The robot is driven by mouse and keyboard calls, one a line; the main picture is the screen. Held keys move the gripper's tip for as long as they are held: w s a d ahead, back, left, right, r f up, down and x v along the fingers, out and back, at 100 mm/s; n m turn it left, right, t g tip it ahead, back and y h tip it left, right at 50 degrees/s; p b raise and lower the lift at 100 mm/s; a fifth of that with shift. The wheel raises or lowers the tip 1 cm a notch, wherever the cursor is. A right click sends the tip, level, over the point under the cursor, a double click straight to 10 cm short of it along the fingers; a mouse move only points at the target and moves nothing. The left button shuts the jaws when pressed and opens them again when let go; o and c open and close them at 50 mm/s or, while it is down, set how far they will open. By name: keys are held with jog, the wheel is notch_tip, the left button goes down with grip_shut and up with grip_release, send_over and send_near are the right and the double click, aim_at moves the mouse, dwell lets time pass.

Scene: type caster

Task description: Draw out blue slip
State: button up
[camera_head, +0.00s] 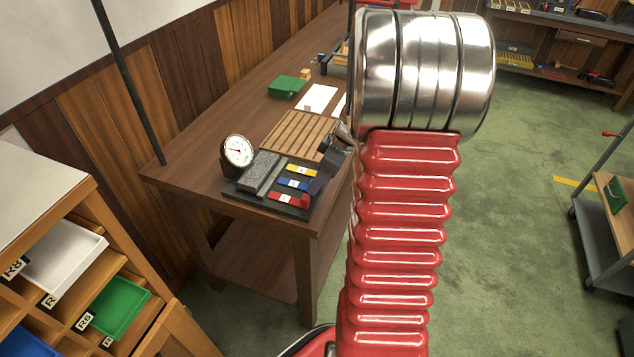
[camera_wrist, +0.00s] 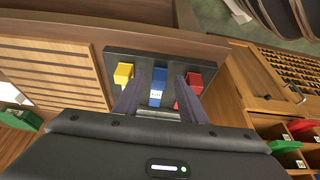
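The blue slip (camera_head: 293,184) lies between the yellow slip (camera_head: 301,170) and the red slip (camera_head: 288,199) on a dark base (camera_head: 238,190) at the bench's near end. In the wrist view the blue slip (camera_wrist: 157,88) shows in the gap between my two fingers. The yellow slip (camera_wrist: 123,74) is left of them and the red slip (camera_wrist: 194,84) is at the right finger, partly covered by it. My gripper (camera_wrist: 161,80) is open, its fingers apart with nothing held. In the head view my gripper (camera_head: 320,182) is by the right ends of the slips.
A round dial gauge (camera_head: 238,150) and a grey block (camera_head: 260,172) stand left of the slips. A slatted wooden board (camera_head: 298,134) lies behind them. A green box (camera_head: 287,87) and white paper (camera_head: 317,98) are farther back. A shelf with trays (camera_head: 65,255) stands at the left.

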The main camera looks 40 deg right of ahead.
jog(key=v, duration=1.3)
jog(key=shift+s, duration=0.1)
jog(key=s+a+r+m, duration=0.1)
jog(key=s+a+m, duration=0.1)
jog(key=a, duration=0.8)
jog(key=s+a+r+m+t+h, duration=0.1)
jog(key=s+a, duration=0.4)
jog(key=a, duration=0.5)
jog(key=s+a+r+m+h, duration=0.1)
jog(key=s+a+r+m, duration=0.1)
jog(key=a, duration=0.9)
jog(key=shift+s+r+m+t, duration=0.4)
jog(key=shift+s+r, duration=0.15)
jog(key=shift+s, duration=0.35)
